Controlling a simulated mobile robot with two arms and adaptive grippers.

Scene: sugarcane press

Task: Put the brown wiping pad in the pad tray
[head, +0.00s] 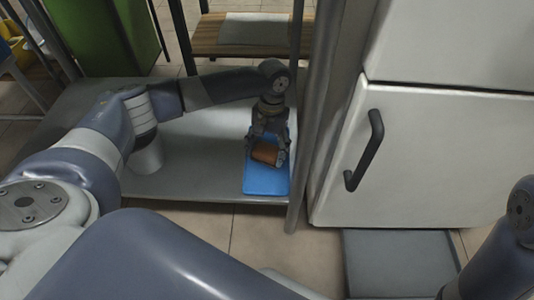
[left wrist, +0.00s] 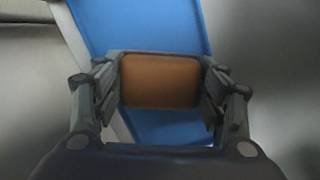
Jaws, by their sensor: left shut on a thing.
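The brown wiping pad (head: 265,155) is between the fingers of my left gripper (head: 267,150), which is shut on it. In the left wrist view the pad (left wrist: 160,81) fills the space between the two fingers of the left gripper (left wrist: 160,90). A blue tray (head: 266,184), seemingly the pad tray, lies on the grey shelf below the gripper. It also shows behind the pad in the left wrist view (left wrist: 140,25). The pad is over the tray; I cannot tell whether it touches it. My right gripper is not in view.
The grey shelf (head: 200,165) has free room left of the tray. A metal post (head: 310,120) stands close to the tray's right side. A white cabinet with a dark handle (head: 366,150) is at the right. A wooden bench (head: 250,38) and a green bin (head: 105,38) are behind.

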